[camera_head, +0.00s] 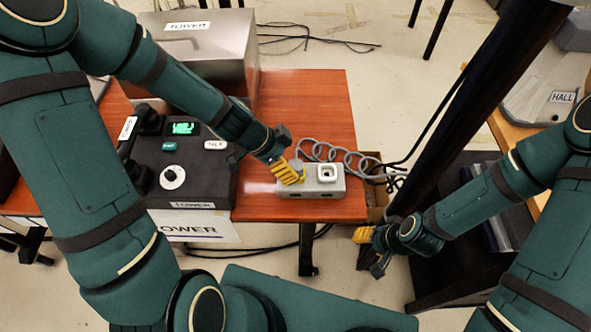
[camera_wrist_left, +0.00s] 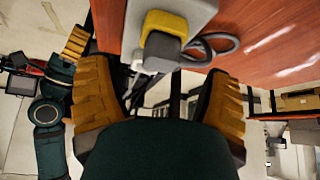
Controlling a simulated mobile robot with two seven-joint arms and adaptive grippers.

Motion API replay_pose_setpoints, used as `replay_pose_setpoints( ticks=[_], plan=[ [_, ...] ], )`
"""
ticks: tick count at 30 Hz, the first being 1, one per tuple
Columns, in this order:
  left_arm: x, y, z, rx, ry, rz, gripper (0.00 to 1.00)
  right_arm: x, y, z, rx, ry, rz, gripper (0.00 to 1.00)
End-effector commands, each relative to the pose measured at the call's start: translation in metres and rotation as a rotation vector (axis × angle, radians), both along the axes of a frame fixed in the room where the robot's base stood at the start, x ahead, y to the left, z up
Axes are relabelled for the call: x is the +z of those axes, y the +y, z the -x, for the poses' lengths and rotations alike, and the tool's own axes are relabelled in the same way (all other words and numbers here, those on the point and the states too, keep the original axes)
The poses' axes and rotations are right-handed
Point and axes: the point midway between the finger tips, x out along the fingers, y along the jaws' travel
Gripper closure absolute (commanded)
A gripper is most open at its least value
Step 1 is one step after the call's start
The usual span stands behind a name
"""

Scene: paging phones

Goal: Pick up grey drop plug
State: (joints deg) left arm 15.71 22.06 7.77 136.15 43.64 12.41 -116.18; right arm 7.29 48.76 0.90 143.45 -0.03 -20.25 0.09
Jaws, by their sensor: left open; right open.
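The grey drop plug (camera_wrist_left: 162,52) sits at a yellow socket (camera_wrist_left: 164,22) on the light grey box in the left wrist view. In the head view the plug (camera_head: 296,164) is partly hidden by my left gripper. A coiled grey cord (camera_head: 340,155) runs behind the box. My left gripper (camera_head: 287,173) is open at the box's left end; its yellow fingers (camera_wrist_left: 160,88) stand apart on either side of the plug, with no visible contact. My right gripper (camera_head: 370,250) is open and empty, low at the right of the table.
A black TOWER phone unit (camera_head: 190,185) stands left on the orange-brown table (camera_head: 310,95). A metal TOWER case (camera_head: 200,50) stands behind. A dark post (camera_head: 450,125) rises at the right.

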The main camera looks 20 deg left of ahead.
Motion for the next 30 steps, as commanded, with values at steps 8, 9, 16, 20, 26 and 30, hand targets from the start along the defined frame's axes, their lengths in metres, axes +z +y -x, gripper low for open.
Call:
replay_pose_setpoints(
  ticks=[8, 9, 16, 20, 26, 30],
  plan=[
    [-0.028, -0.016, -0.008, 0.001, 0.000, 0.000, 0.21, -0.012, 0.000, -0.002, -0.001, -0.006, 0.001, 0.53],
    [-0.029, -0.016, -0.009, 0.001, 0.000, 0.000, 0.21, -0.012, 0.000, -0.002, -0.001, -0.006, 0.001, 0.53],
    [-0.028, -0.016, -0.009, 0.001, 0.000, 0.000, 0.24, -0.011, 0.000, -0.002, -0.001, -0.006, 0.001, 0.53],
    [-0.028, -0.016, -0.009, 0.001, 0.000, 0.000, 0.70, -0.011, 0.000, -0.002, -0.001, -0.006, 0.001, 0.53],
    [-0.028, -0.016, -0.009, 0.001, 0.000, 0.000, 1.00, -0.011, 0.000, -0.002, -0.001, -0.006, 0.001, 0.53],
    [-0.028, -0.016, -0.009, 0.000, 0.001, 0.001, 1.00, -0.011, 0.000, -0.002, -0.001, -0.006, 0.001, 0.53]
  ],
)
